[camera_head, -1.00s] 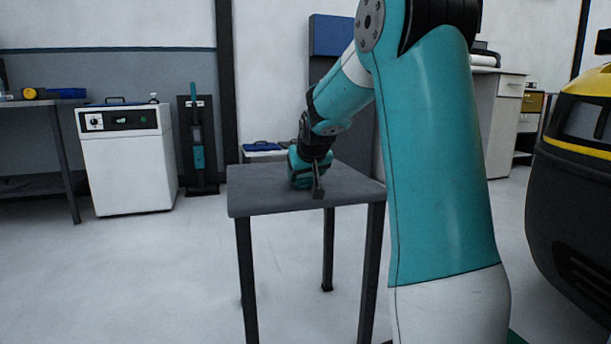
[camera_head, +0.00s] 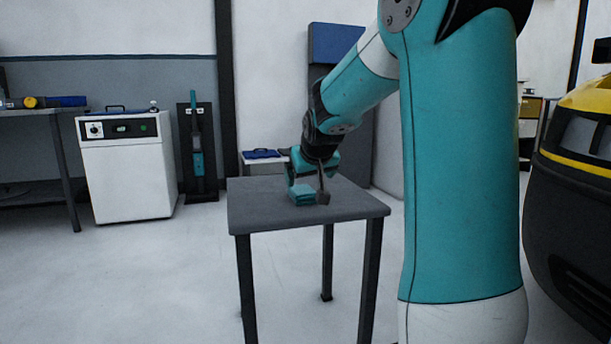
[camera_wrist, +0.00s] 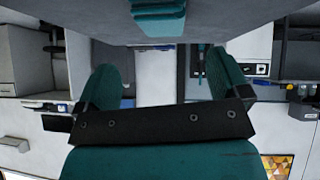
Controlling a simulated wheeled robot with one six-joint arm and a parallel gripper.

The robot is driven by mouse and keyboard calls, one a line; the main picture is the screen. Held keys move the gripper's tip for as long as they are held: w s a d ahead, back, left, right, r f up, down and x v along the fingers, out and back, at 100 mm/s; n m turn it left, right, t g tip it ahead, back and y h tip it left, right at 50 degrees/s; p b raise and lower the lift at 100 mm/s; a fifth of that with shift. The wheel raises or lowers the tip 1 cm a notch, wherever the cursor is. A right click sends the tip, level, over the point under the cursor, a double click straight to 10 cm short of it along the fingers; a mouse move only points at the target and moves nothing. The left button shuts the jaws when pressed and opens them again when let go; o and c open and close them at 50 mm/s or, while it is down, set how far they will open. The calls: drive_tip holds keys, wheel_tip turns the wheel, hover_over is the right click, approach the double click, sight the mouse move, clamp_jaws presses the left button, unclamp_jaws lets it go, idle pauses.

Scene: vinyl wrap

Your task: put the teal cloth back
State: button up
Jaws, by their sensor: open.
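The teal cloth (camera_head: 302,198) lies on top of the small grey table, as a small folded block. It also shows at the top edge of the wrist view (camera_wrist: 157,22), lying on the grey surface. My gripper (camera_head: 311,188) is just above and beside the cloth. In the wrist view, my gripper's two teal fingers (camera_wrist: 162,65) stand wide apart with nothing between them, and the cloth lies beyond their tips. The gripper partly overlaps the cloth in the head view.
The grey table (camera_head: 262,216) is otherwise bare. A white cabinet (camera_head: 127,175) and a dark stand with a teal tool (camera_head: 197,160) stand at the back left. A black and yellow machine (camera_head: 575,200) is at the right. Open floor lies left of the table.

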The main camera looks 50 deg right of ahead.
drive_tip(key=p+v, duration=0.2)
drive_tip(key=v, duration=0.3)
drive_tip(key=s+a+f+n+g+y, duration=0.1)
drive_tip(key=a+f+n+y, duration=0.2)
drive_tip(key=a, duration=0.9)
drive_tip(key=s+a+f+n+g+y, duration=0.1)
drive_tip(key=s+a+f+n+y, duration=0.2)
drive_tip(key=a, duration=1)
drive_tip(key=s+a+f+n+g+y, duration=0.1)
drive_tip(key=s+a+n+g+y, duration=0.1)
drive_tip(key=s+a, duration=0.5)
drive_tip(key=s+a+f+n+g+y, duration=0.1)
drive_tip(key=s+a+f+n+g, duration=0.1)
drive_tip(key=s+a+n, duration=0.3)
drive_tip(key=s+a+g, duration=0.1)
drive_tip(key=s+a, duration=0.1)
drive_tip(key=shift+s+a+y, duration=0.15)
drive_tip(key=shift+s+y, duration=0.2)
drive_tip(key=shift+y, duration=0.05)
drive_tip(key=shift+f, duration=0.15)
